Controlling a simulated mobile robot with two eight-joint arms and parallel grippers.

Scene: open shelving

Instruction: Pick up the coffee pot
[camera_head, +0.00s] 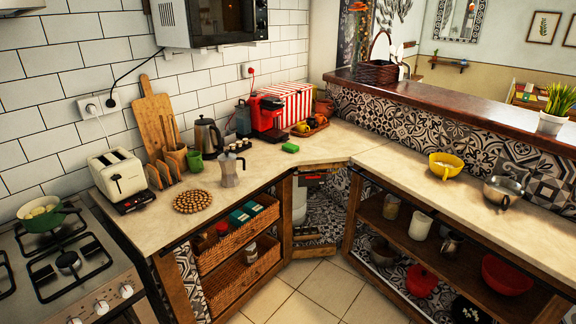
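A silver moka-style coffee pot (230,171) stands upright on the pale countertop (262,180), near the counter's front edge, left of the picture's middle. Neither of my grippers shows in the head view, and nothing is seen touching the coffee pot.
A round wooden trivet (194,201), a green mug (195,161) and a toaster (118,176) are left of the pot. Wicker baskets (240,240) sit below. Tiled floor is clear in front.

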